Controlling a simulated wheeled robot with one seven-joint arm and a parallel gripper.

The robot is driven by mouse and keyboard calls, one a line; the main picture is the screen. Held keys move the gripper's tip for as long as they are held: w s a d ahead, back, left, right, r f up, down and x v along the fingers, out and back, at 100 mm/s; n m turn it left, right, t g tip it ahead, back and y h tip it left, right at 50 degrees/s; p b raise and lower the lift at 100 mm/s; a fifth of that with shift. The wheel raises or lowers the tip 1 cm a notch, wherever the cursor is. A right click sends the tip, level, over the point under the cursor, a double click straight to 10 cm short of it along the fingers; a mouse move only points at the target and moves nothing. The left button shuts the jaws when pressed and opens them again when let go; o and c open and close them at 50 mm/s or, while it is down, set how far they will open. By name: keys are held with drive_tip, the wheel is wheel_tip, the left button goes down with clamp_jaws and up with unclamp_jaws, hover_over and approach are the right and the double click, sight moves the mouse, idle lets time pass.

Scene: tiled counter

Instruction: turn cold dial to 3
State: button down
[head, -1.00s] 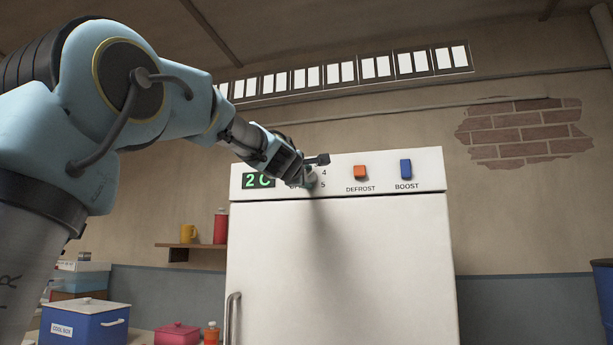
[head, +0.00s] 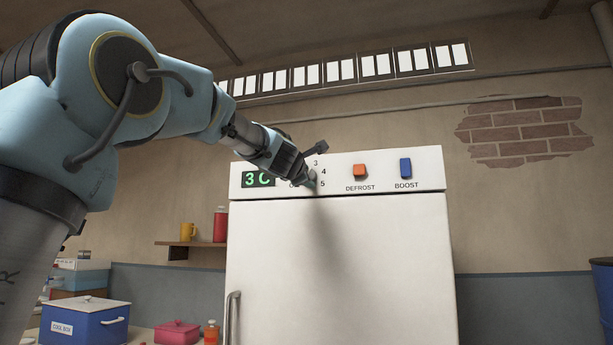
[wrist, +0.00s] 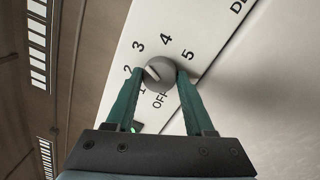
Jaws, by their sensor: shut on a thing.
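The cold dial (wrist: 162,66) is a round grey knob on the white fridge's top panel. In the wrist view its pale pointer mark slants up and left, toward the side of the 2 and 3. OFF and the numbers 1 to 5 ring it. My gripper (wrist: 160,76) is shut on the dial, with one green finger on each side. The green display (head: 258,180) reads 3 C.
An orange DEFROST switch (head: 360,171) and a blue BOOST switch (head: 405,168) sit right of the dial. The fridge door (head: 380,260) is below, with a handle (head: 232,318) at left. A shelf (head: 190,243) holds a mug and red bottle.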

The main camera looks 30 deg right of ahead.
drive_tip(key=shift+f, duration=0.1)
drive_tip(key=shift+c, duration=1.4)
unclamp_jaws()
drive_tip(key=b+v, duration=0.2)
drive_tip(key=v, duration=0.8)
drive_tip(key=shift+s+a+b, duration=0.3)
